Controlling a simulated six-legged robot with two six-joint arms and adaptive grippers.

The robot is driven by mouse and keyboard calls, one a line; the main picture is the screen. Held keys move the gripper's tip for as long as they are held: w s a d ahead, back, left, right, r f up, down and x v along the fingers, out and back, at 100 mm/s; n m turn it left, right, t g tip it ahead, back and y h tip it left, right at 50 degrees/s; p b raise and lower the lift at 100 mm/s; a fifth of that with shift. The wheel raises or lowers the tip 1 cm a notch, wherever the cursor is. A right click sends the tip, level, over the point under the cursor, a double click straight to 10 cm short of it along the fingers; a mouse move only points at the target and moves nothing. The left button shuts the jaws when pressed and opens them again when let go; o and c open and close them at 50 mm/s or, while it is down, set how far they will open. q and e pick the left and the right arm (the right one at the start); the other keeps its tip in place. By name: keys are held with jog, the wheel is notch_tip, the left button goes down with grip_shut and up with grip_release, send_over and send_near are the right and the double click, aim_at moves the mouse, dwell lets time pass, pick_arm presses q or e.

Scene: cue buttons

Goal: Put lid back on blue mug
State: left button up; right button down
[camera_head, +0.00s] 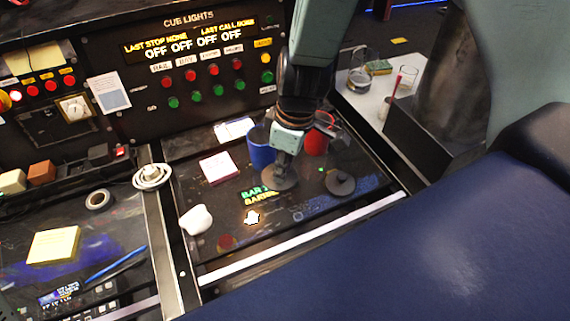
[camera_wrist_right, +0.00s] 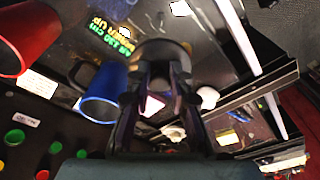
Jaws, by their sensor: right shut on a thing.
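The blue mug (camera_head: 259,150) stands on the dark desk panel; its open rim faces the camera in the right wrist view (camera_wrist_right: 103,97). My right gripper (camera_head: 286,159) is just right of the blue mug, pointing down and shut on a dark round lid (camera_head: 279,180). The held lid also shows between the fingers in the right wrist view (camera_wrist_right: 165,48). It is beside and in front of the mug, not over its mouth; its exact height is hard to tell. A second dark lid (camera_head: 341,186) with a knob lies to the right. My left gripper is not in view.
A red mug (camera_head: 316,142) stands close right of my gripper. A pink note pad (camera_head: 218,168) lies left of the blue mug, and a white lump (camera_head: 196,220) nearer the front left. The cue lights panel (camera_head: 190,70) rises behind. A glass jug (camera_head: 360,76) is on the side table.

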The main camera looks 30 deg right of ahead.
pick_arm(q)
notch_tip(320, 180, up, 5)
jog(key=p, duration=0.5)
pick_arm(e)
jog(key=w+d+r+n+g, duration=0.1)
jog(key=w+r+n, duration=0.35)
jog(key=w, duration=0.25)
jog(key=w+d+r+n, duration=0.1)
jog(key=w+r+n, duration=0.3)
jog(key=w+n, duration=0.25)
pick_arm(q)
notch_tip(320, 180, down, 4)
jog(key=b, duration=0.5)
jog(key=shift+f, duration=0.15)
pick_arm(e)
notch_tip(320, 180, down, 6)
jog(key=shift+f, duration=0.2)
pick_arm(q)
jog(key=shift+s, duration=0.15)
pick_arm(e)
jog(key=shift+s+a, duration=0.1)
jog(key=shift+s, duration=0.1)
jog(key=shift+w, duration=0.15)
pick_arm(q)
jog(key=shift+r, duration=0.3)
